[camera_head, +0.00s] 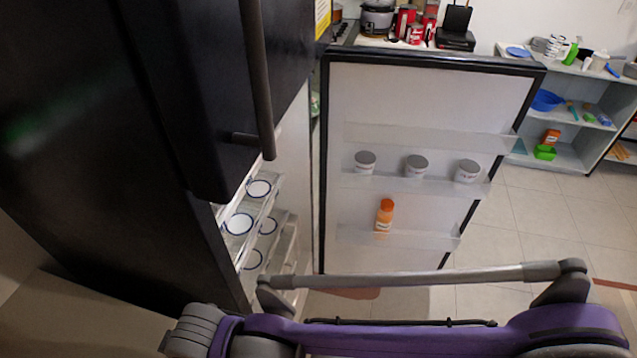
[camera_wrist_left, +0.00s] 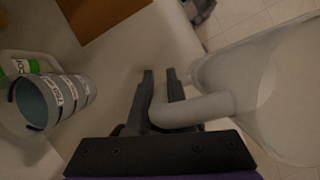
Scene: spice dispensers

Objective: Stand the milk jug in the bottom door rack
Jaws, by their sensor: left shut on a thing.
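The milk jug (camera_wrist_left: 238,80) is a large whitish, translucent body at the right of the left wrist view. Its curved handle (camera_wrist_left: 200,108) runs between the dark fingers of my left gripper (camera_wrist_left: 160,74), which is shut on it. The jug is not visible in the head view. The open fridge door (camera_head: 430,90) shows its inner side there. Its bottom door rack (camera_head: 350,236) is a clear tray holding an orange bottle (camera_head: 384,216) near the middle. My right gripper is not in view.
A higher door rack (camera_head: 390,184) holds three grey-lidded jars. The fridge body stands left, with round white-topped items on its shelves (camera_head: 236,240). My purple arm (camera_head: 400,338) crosses below the door. A printed cylindrical container (camera_wrist_left: 75,95) lies left in the wrist view.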

